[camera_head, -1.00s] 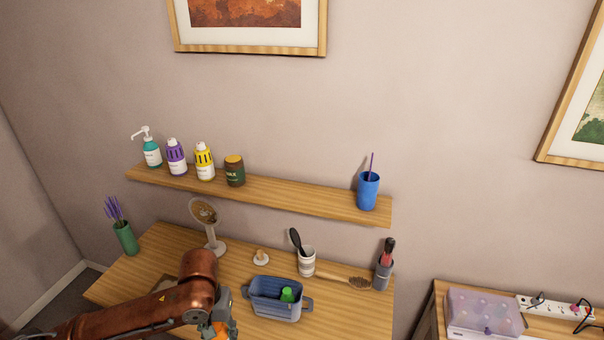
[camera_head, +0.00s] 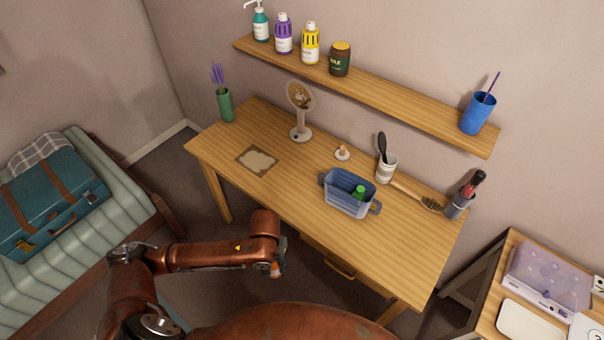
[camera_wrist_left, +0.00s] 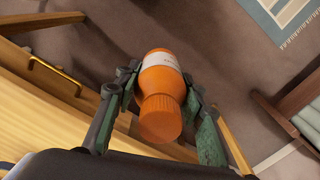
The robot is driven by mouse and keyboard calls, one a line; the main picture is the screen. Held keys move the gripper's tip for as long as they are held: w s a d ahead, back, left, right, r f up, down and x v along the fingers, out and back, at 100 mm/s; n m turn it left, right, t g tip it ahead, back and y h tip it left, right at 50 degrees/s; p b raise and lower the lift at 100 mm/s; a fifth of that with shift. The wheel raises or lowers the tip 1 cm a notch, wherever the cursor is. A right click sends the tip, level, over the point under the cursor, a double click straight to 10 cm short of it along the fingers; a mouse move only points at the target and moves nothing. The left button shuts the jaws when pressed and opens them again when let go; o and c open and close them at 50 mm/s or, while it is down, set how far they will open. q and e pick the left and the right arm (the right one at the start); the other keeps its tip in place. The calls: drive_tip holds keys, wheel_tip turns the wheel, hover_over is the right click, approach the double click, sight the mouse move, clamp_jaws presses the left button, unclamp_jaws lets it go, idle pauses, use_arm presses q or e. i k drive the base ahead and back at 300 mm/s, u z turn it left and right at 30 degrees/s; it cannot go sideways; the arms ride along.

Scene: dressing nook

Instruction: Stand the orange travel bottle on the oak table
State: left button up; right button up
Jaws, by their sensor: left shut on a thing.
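In the head view the left gripper (camera_head: 275,268) is in front of the oak table's front edge, and only a small orange bit of the bottle shows. The oak table (camera_head: 300,180) stands against the wall, and its front edge with a gold handle also shows in the left wrist view (camera_wrist_left: 60,125). My right gripper is not in view.
On the table are a mirror (camera_head: 301,108), a blue basket (camera_head: 347,200) with a green item, a white cup (camera_head: 386,170), a brush (camera_head: 425,200), and a grey holder (camera_head: 457,207). A pale mat (camera_head: 257,160) lies at the left. The table's front middle is clear.

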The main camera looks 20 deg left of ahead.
sight(253, 154)
drive_tip(key=u, duration=2.35)
drive_tip(key=i, duration=2.15)
drive_tip(key=z, duration=2.6)
